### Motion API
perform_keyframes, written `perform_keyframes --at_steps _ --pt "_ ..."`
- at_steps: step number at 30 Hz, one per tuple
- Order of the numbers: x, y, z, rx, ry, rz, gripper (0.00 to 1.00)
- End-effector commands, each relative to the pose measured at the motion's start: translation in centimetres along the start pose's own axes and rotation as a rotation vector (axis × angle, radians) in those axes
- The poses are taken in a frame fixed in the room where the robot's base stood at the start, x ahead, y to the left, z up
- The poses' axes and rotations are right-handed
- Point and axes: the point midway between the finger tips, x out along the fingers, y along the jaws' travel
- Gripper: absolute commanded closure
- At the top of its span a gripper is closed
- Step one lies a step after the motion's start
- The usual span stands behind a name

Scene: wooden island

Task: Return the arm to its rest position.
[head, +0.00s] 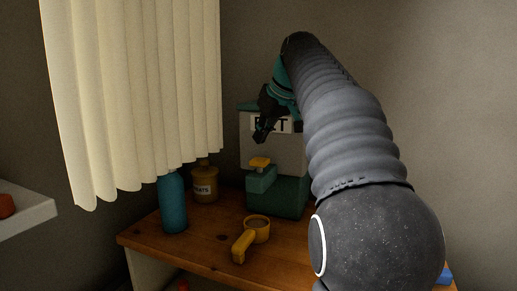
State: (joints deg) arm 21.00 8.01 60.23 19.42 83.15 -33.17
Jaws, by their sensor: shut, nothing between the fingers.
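My arm comes in from the lower right of the head view and reaches up over the wooden island (150,240). My gripper (259,138) is dark, hangs downward at the arm's far end and is shut with nothing held.
A yellow-handled scoop or cup (243,245) lies on the island in front of the machine. A teal bottle (173,203) and a brown labelled jar (204,185) stand to the left. A white shelf (25,215) holds a red object (6,205).

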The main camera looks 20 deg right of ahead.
Motion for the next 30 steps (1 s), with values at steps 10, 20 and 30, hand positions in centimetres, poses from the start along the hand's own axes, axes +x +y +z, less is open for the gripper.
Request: perform_keyframes --at_steps 10,20,30 --pt "-0.7 0.0 -0.5 0.000 0.000 0.000 1.00" --pt "-0.8 -1.3 0.4 0.016 -0.006 0.004 1.00" --pt "0.4 -8.1 7.9 0.107 -0.050 0.038 1.00"
